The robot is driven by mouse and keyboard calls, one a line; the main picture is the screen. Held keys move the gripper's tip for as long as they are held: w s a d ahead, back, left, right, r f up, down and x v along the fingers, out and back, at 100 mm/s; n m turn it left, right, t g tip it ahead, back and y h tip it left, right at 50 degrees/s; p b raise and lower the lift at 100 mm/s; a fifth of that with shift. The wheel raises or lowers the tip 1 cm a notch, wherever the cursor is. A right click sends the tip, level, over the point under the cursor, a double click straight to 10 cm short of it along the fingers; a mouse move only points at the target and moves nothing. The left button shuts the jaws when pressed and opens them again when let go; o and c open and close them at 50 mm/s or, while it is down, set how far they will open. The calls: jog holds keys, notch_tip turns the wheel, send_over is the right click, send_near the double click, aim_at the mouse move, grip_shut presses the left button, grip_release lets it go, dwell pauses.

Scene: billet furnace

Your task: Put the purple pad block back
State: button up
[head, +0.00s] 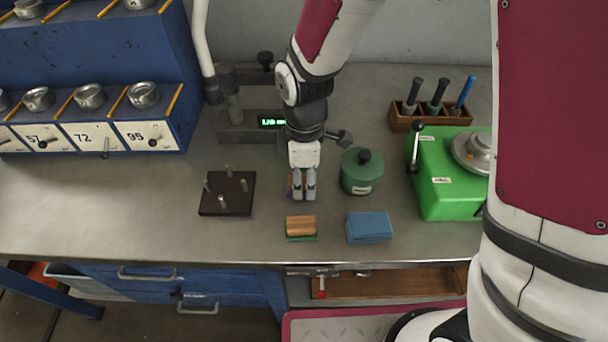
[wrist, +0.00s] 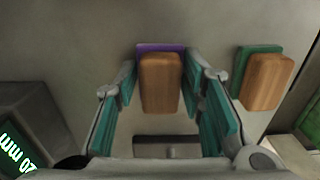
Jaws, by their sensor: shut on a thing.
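The purple pad block has a wooden body (wrist: 160,85) on a purple pad (wrist: 160,47), seen between my fingers in the wrist view. My gripper (wrist: 168,92) is shut on it. In the head view my gripper (head: 304,190) points down over the bench between the dark peg stand and the green pot, and its fingers hide most of the block. A sliver of the block (head: 290,184) shows at their left side. I cannot tell whether it touches the bench. A similar block with a green pad (head: 301,226) lies nearer the front edge; it also shows in the wrist view (wrist: 268,80).
A dark stand with upright pegs (head: 227,196) is left of my gripper, a green lidded pot (head: 361,173) right. A folded blue cloth (head: 369,227) lies near the front edge. A gauge with a lit display (head: 250,125) stands behind. The bench's left front is clear.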

aim_at(304, 177)
jog(key=shift+f, duration=0.1)
jog(key=o, duration=1.1)
notch_tip(304, 177, up, 12)
jog(key=s+d+r+m+t, duration=0.2)
jog(key=s+d+r+m, duration=0.3)
jog(key=d+r+m, duration=0.35)
jog(key=s+d+r+m+t, duration=0.2)
jog(key=s+d+r+m, duration=0.1)
jog(key=s+d+m, duration=0.6)
jog(key=shift+s+d+r, duration=0.2)
jog(key=shift+s, duration=0.65)
